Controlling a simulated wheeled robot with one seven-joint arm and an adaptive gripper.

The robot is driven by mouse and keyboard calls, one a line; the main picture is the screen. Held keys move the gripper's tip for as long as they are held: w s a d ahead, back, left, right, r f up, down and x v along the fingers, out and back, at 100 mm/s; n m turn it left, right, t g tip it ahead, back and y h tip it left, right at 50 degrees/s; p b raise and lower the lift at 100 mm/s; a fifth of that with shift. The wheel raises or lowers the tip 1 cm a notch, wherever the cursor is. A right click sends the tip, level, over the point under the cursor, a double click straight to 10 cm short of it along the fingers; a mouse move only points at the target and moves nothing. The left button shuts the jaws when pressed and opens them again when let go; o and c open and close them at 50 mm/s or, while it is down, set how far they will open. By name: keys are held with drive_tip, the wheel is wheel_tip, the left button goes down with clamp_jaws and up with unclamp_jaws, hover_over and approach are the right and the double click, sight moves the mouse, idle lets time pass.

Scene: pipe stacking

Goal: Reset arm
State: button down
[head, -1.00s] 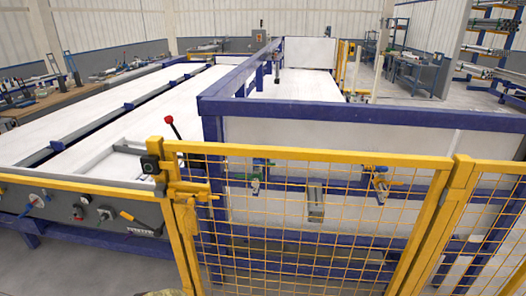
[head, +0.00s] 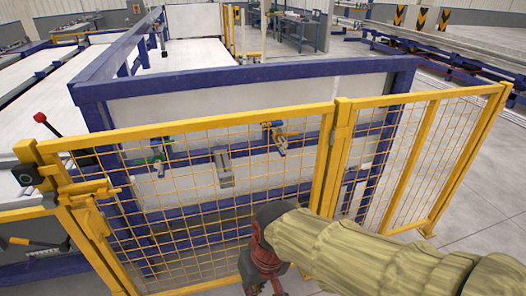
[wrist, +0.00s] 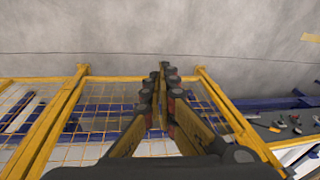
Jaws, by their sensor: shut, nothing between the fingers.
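My gripper (wrist: 160,78) shows in the wrist view with its two dark fingers brought together at the tips and nothing between them. In the head view my gripper (head: 264,284) hangs at the bottom middle, partly cut off by the lower edge. My arm, in a tan sleeve, reaches to it from the lower right. The gripper is on the near side of the yellow mesh fence (head: 215,190), and overlaps its lower part in the picture. I cannot tell the exact gap between them. No pipe shows in the gripper.
A blue-framed white machine (head: 240,90) stands behind the fence. A red-knobbed lever (head: 41,118) rises at the left. More fence (head: 410,165) runs off to the right. Open grey floor (head: 480,200) lies at the right. Blue racks (head: 460,60) stand at the far right.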

drive_tip(key=s+d+r+m+t, duration=0.1)
drive_tip(key=d+r, duration=0.2)
drive_tip(key=d, duration=0.4)
drive_tip(key=s+d+r+m+t+h, duration=0.1)
drive_tip(key=d+r+m+t, duration=0.1)
drive_tip(key=d, duration=0.6)
drive_tip(key=s+d+r+m+t+h, duration=0.1)
drive_tip(key=d+r, duration=0.3)
drive_tip(key=d, duration=0.4)
drive_tip(key=shift+s+r+m+t, duration=0.2)
drive_tip(key=shift+s+m+t, duration=0.2)
drive_tip(key=shift+m+t, duration=0.15)
drive_tip(key=shift+a, duration=0.1)
